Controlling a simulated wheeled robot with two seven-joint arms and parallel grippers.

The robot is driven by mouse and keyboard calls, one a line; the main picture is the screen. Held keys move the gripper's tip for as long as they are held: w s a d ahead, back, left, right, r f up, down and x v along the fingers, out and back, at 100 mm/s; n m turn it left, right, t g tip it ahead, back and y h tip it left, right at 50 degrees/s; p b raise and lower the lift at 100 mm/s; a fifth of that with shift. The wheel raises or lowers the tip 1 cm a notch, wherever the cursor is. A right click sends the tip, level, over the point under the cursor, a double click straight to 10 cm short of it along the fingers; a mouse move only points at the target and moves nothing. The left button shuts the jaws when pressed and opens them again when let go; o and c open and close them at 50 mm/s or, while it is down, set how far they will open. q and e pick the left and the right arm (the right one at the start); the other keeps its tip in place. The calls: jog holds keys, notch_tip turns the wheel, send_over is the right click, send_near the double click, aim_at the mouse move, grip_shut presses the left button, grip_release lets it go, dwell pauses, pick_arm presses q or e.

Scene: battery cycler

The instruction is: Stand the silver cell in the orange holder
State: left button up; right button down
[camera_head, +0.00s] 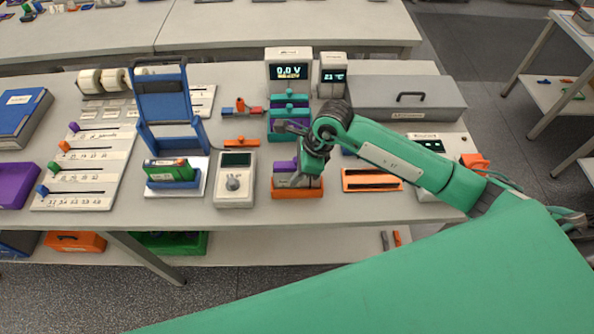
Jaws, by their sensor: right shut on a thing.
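The orange holder (297,193) stands near the front edge of the table, with grey and purple parts showing above it. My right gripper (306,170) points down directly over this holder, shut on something. A small grey, silver-looking piece (292,181) shows under its fingers at the holder. It may be the silver cell, but the gripper hides much of it. I cannot tell whether it touches the holder's floor or is fully upright. My left gripper is not in view.
A meter reading 0.0 V (290,71) and teal holders (289,113) stand behind. A dial box (235,182) is left of the holder, an orange slotted tray (371,180) right. A grey lidded case (406,98) lies behind my right arm.

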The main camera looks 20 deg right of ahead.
jog(key=shift+f, duration=0.7)
jog(key=shift+f, duration=0.1)
jog(key=shift+f, duration=0.15)
jog(key=c, duration=1.2)
grip_release()
jog(key=shift+o, duration=0.2)
